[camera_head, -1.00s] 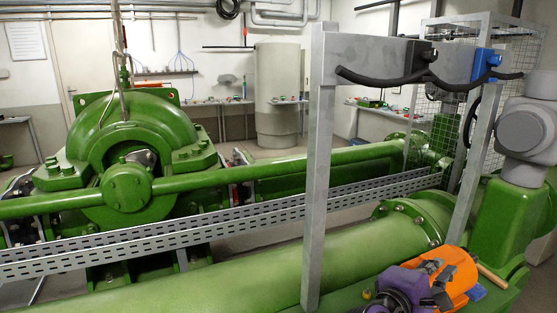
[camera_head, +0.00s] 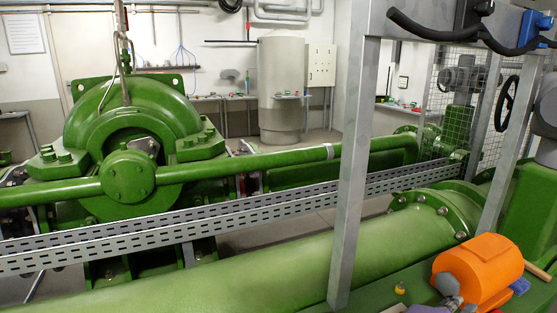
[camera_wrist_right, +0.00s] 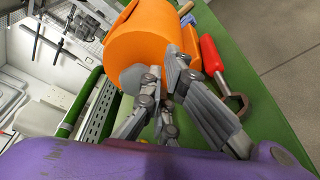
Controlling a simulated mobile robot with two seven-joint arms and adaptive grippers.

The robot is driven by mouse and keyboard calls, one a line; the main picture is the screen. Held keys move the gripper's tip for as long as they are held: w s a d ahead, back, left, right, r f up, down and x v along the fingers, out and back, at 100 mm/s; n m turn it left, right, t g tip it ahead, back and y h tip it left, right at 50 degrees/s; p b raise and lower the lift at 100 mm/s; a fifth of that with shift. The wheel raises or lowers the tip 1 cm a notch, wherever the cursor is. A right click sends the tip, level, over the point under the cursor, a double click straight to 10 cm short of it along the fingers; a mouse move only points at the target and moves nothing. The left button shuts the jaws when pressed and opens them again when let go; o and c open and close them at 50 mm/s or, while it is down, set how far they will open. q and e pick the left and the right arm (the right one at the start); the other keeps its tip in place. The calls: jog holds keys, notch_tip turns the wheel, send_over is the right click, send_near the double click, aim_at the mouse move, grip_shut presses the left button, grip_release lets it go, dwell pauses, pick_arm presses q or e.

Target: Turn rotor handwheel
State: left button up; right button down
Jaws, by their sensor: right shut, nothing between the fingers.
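A dark spoked handwheel (camera_head: 507,103) stands upright at the right of the head view, behind the slanted grey post. I cannot tell whether it is the rotor handwheel. My right gripper (camera_head: 460,302) shows only in part at the bottom edge of the head view, well below and in front of the wheel. In the right wrist view its grey fingers (camera_wrist_right: 165,98) are shut and empty, close to an orange cylindrical housing (camera_wrist_right: 157,35). I cannot tell whether they touch it. The orange housing also shows in the head view (camera_head: 480,266). My left gripper is out of view.
Grey posts (camera_head: 356,150) carry a beam with black cables at the upper right. A large green pump (camera_head: 130,125), a green pipe (camera_head: 240,268) and a perforated cable tray (camera_head: 240,220) fill the left and middle. A red-handled tool (camera_wrist_right: 210,55) lies on the green surface.

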jog(key=shift+w+d+r, duration=0.15)
jog(key=shift+w+d, duration=0.2)
jog(key=shift+d, duration=0.45)
pick_arm(q)
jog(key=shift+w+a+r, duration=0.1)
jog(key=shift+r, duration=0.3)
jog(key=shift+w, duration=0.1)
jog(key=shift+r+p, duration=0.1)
jog(key=shift+p, duration=0.2)
pick_arm(e)
jog(key=shift+r, duration=0.1)
